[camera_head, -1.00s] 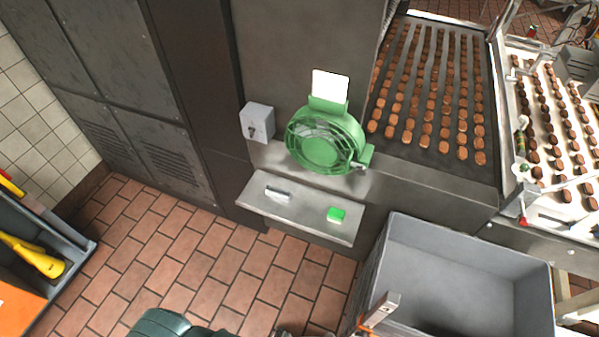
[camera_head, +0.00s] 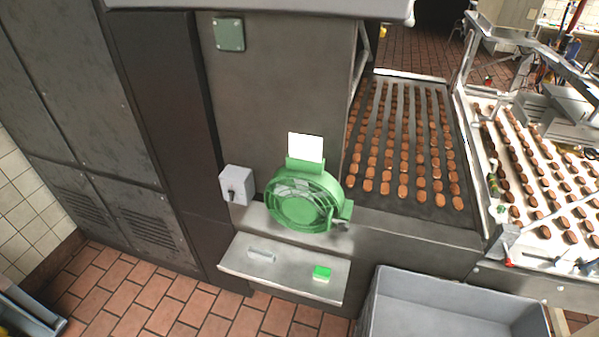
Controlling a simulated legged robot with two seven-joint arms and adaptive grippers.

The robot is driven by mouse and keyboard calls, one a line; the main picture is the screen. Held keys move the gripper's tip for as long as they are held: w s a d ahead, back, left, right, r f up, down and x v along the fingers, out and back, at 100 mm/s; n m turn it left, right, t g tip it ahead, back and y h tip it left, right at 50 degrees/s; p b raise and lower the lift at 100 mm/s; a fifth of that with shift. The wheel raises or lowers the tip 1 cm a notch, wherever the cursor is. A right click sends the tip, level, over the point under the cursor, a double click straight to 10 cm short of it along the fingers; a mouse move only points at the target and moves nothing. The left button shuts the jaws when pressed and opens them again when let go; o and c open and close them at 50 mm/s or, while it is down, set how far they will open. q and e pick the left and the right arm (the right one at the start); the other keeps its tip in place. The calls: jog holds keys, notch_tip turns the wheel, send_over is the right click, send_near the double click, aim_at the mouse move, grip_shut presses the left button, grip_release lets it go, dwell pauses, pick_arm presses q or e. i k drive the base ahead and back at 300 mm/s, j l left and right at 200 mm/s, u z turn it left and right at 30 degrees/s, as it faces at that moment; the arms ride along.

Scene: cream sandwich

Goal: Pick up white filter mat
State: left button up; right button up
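The white filter mat (camera_head: 306,147) stands upright in the top of the green round fan housing (camera_head: 304,200), with its upper part showing above the slot. Its lower part is hidden inside the housing. The housing is mounted on the front of the grey metal machine, above a small shelf. Neither of my grippers shows in the head view.
The metal shelf (camera_head: 285,271) holds a grey handle-like piece (camera_head: 261,255) and a green block (camera_head: 322,272). A grey switch box (camera_head: 237,185) is left of the fan. A grey crate (camera_head: 452,303) stands at lower right. Conveyors (camera_head: 405,150) carry rows of brown biscuits.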

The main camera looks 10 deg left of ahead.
aim_at(304, 147)
jog(key=i+j+z, duration=0.1)
jog(key=j+z, duration=0.25)
jog(key=j, duration=0.3)
jog(key=j+z, duration=0.35)
jog(key=j, duration=0.25)
